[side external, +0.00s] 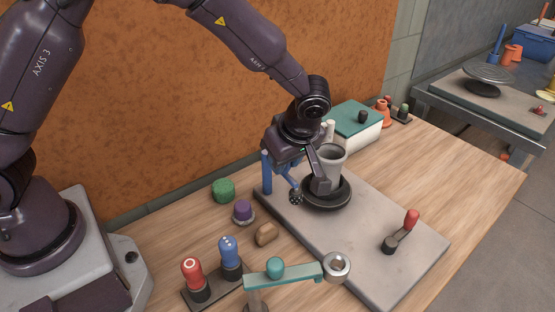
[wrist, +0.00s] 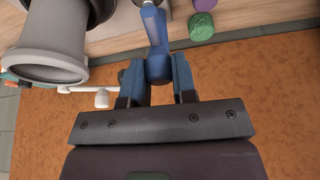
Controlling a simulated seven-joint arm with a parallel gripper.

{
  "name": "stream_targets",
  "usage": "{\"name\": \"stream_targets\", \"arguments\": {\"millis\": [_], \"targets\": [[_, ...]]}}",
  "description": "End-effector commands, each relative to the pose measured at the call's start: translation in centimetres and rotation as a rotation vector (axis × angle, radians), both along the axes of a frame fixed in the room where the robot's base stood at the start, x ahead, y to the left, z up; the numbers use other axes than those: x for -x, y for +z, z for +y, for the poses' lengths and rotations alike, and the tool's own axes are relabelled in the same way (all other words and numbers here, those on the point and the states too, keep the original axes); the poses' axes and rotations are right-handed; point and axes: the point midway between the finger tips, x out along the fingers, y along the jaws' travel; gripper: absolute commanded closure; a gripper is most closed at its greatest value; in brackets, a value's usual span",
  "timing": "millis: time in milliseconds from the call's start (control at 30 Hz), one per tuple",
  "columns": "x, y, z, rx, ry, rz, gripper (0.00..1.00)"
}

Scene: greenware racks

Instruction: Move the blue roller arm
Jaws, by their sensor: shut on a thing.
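The blue roller arm (side external: 291,183) stands at the left side of the grey slab, with a small dark roller at its lower end, near the wheel. My wrist partly hides the grip in the side view.
A grey pot (side external: 331,157) stands on a dark wheel (side external: 343,194) close to my gripper, on the grey slab (side external: 375,272). A red-handled lever (side external: 411,219) is at right. A green-and-white box (side external: 359,119) is behind.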

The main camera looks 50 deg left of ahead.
Motion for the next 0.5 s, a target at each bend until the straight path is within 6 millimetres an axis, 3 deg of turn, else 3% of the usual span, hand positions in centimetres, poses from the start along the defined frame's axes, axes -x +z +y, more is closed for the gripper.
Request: {"name": "stream_targets", "arguments": {"millis": [500], "targets": [[-2.9, 0.1, 0.1, 0.001, 0.425, -0.002, 1.0]]}}
